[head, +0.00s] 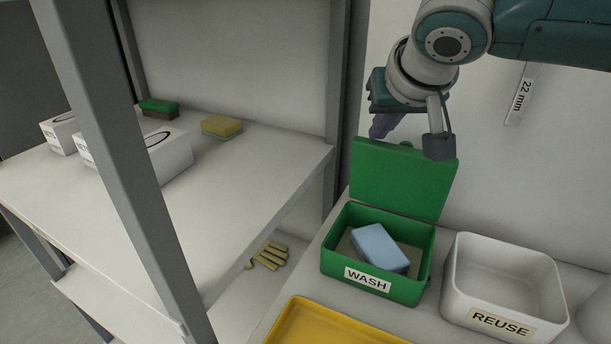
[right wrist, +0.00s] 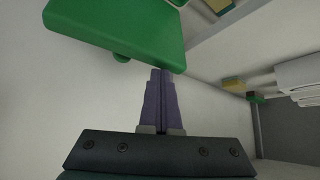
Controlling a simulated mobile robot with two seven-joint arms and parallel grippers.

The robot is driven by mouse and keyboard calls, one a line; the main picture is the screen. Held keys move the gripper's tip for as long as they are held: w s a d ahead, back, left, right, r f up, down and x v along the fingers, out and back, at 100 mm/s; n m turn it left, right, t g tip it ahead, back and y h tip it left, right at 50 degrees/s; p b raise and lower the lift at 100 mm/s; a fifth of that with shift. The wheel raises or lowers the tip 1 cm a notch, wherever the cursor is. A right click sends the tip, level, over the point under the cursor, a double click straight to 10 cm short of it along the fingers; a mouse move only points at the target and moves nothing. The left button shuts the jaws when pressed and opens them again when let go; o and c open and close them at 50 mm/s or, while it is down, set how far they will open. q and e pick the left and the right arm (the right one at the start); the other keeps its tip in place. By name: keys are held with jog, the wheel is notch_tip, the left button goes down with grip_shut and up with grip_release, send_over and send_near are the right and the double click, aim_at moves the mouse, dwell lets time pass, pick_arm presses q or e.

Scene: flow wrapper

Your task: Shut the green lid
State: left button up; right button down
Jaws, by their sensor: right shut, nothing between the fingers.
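The green lid (head: 393,180) stands raised, upright at the back of the green box (head: 327,263) labelled WASH. A light blue block (head: 379,247) lies inside the open box. My right gripper (head: 378,133) is above and behind the lid's upper left edge, with its purple fingers shut and empty. In the right wrist view the shut fingers (right wrist: 161,78) point toward the lid's edge, and the lid (right wrist: 125,30) fills the upper left. I cannot tell whether the fingers touch it. My left gripper is not in view.
A white REUSE bin (head: 463,275) stands right of the green box. A yellow tray (head: 300,310) lies in front. A shelf (head: 240,165) on the left, with a grey post, holds white boxes, a yellow sponge (head: 221,126) and a green-brown brush or sponge (head: 158,108). Yellow gloves (head: 268,254) lie below.

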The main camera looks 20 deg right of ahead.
jog(key=shift+s+a+f+p, duration=0.4)
jog(key=shift+s+a+p, duration=0.15)
jog(key=shift+s+a, duration=0.25)
jog(key=shift+s+a+f+p, duration=0.35)
jog(key=shift+s+a+p, duration=0.15)
jog(key=shift+s+a, duration=0.3)
jog(key=shift+d, duration=0.1)
notch_tip(320, 180, up, 7)
jog(key=p, duration=0.7)
jog(key=shift+w+f, duration=0.15)
jog(key=shift+f, duration=0.05)
